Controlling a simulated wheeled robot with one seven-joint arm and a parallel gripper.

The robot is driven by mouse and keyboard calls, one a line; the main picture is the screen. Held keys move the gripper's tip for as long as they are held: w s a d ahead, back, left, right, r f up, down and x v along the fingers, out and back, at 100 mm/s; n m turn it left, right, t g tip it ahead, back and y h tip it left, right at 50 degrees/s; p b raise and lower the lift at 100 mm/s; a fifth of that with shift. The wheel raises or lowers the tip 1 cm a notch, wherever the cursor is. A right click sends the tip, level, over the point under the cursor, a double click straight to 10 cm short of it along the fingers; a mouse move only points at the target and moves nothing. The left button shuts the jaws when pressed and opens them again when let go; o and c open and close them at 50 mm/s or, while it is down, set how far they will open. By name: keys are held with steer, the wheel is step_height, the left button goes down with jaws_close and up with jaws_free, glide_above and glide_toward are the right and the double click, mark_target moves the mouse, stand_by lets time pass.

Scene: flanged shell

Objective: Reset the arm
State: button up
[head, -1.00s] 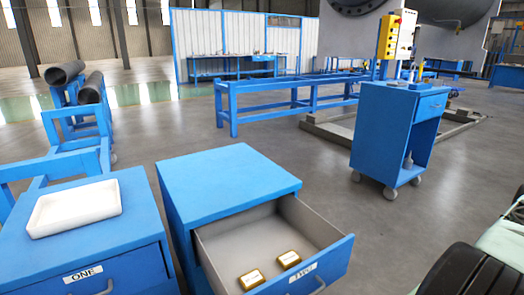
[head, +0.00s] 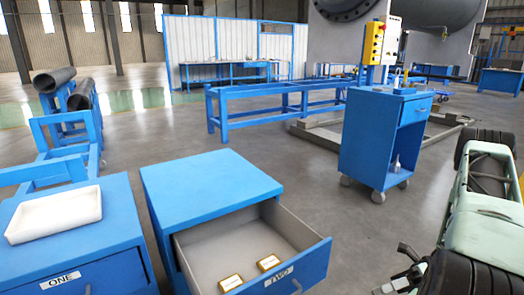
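My arm (head: 490,200), pale green with black joints, is folded at the right edge of the head view. My gripper (head: 393,270) shows at the bottom right, over bare floor to the right of the drawer. Its two grey fingers look apart, with nothing seen between them; its lower part is cut off by the frame edge. The drawer marked TWO (head: 318,262) is pulled out of its blue cabinet (head: 205,182). Two small gold-coloured blocks (head: 231,283) (head: 268,262) lie inside near its front.
A blue cabinet marked ONE (head: 115,215) stands at left with a white tray (head: 55,214) on top; its drawer looks shut. A blue wheeled cart (head: 365,140) stands beyond the drawer. A long blue frame (head: 265,112) is behind. Grey floor (head: 300,185) between is clear.

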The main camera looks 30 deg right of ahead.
steer(key=w+a+r+n+g+h, duration=0.4)
steer(key=w+a+r+n+g, duration=0.15)
steer(key=a+n, duration=0.4)
steer(key=w+a+r+n+g+h, duration=0.4)
steer(key=w+a+r+n+g, duration=0.15)
steer(key=a+r+n, duration=0.35)
steer(key=s+a+r+n+t+h, duration=0.35)
steer(key=s+a+n, duration=0.25)
steer(key=a+n, duration=0.45)
steer(key=s+a+r+n+t+h, duration=0.3)
steer(key=s+a+r+n+h, duration=0.15)
steer(key=a+n, duration=0.6)
step_height(320, 180, up, 24)
steer(key=d+n+p, duration=0.1)
steer(key=p, duration=2.3)
steer(key=shift+s+d+n+p, duration=0.3)
steer(key=shift+s+d+n, duration=0.05)
steer(key=shift+s+d, duration=0.05)
